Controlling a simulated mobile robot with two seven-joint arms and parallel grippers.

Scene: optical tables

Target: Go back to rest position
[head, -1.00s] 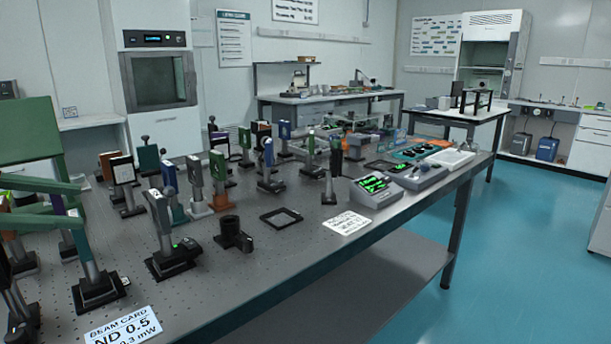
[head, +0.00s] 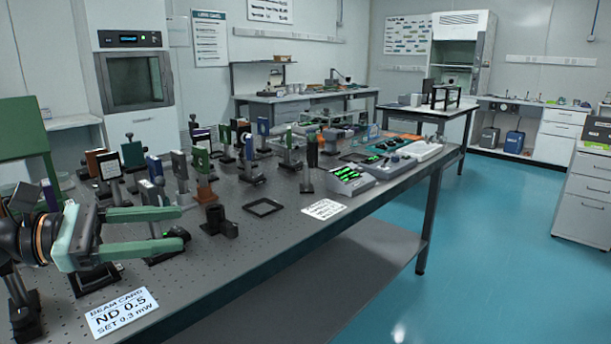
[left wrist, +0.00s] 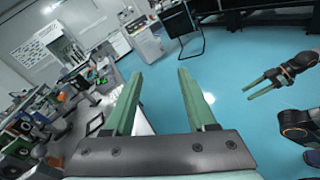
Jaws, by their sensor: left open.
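My left gripper (head: 182,228) reaches in from the left, over the near left part of the optical table (head: 290,235). Its two green fingers are spread with nothing between them. In the left wrist view the same open fingers (left wrist: 157,88) point out over the blue floor and the table's edge, empty. My right gripper (left wrist: 252,90) shows at the right of the left wrist view, over bare floor. Its green fingers are apart and I see nothing in them. It is not in the head view.
Several mounted optics stand on the table behind and beside my left gripper. A beam card (head: 122,312) lies near the front edge. The floor (head: 490,250) at right is clear.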

